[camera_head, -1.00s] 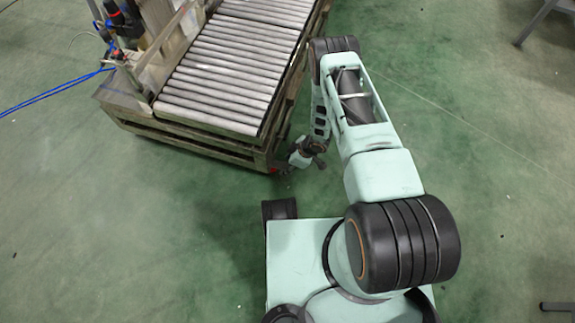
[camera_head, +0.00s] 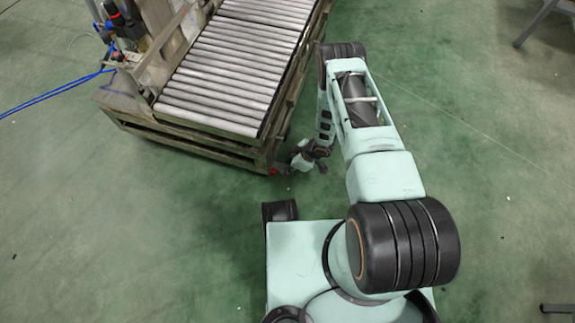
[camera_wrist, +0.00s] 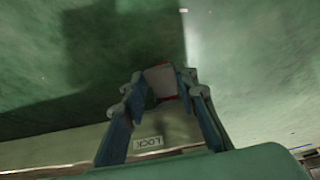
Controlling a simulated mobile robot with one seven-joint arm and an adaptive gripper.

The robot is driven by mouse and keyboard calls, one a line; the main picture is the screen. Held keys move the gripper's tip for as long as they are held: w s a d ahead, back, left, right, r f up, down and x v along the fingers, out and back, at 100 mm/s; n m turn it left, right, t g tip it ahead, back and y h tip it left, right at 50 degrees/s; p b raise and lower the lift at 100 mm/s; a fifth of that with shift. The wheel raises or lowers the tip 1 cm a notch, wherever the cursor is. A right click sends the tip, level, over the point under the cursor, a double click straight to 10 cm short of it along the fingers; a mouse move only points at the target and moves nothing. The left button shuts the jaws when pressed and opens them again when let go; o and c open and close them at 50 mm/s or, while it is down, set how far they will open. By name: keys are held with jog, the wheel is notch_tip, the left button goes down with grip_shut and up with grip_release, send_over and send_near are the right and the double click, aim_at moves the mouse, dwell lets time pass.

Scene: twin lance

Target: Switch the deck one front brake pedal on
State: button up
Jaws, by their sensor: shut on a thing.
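The front brake pedal (camera_wrist: 161,81) shows in the wrist view as a pale plate with red edges, between the two fingertips. My gripper (camera_wrist: 160,92) is shut on it, one finger on each side. In the head view a small red part (camera_head: 274,172) shows low at the front right corner of the roller deck (camera_head: 216,90), and my gripper (camera_head: 289,167) is beside it, low near the floor. A label reading LOCK (camera_wrist: 150,143) shows upside down between the fingers in the wrist view. The pedal's far side and its mount are hidden.
The roller deck's wooden frame (camera_head: 190,146) is close to my gripper on the left. A post with fittings and a blue hose (camera_head: 55,91) stand at the deck's left. The green floor (camera_head: 120,240) is open in front and to the right.

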jog(key=shift+s+d+f+t+y, duration=0.1)
jog(key=shift+d+f+t+y, duration=0.2)
jog(key=shift+f+y, duration=0.55)
jog(key=shift+f+t+y, duration=0.3)
jog(key=shift+f+y, duration=0.1)
jog(key=shift+y, duration=0.45)
jog(key=shift+f+t+y, duration=0.3)
jog(key=shift+f+y, duration=0.1)
jog(key=shift+y, duration=0.4)
jog(key=o, duration=1.2)
jog(key=shift+c, duration=0.2)
jog(key=v, duration=1.2)
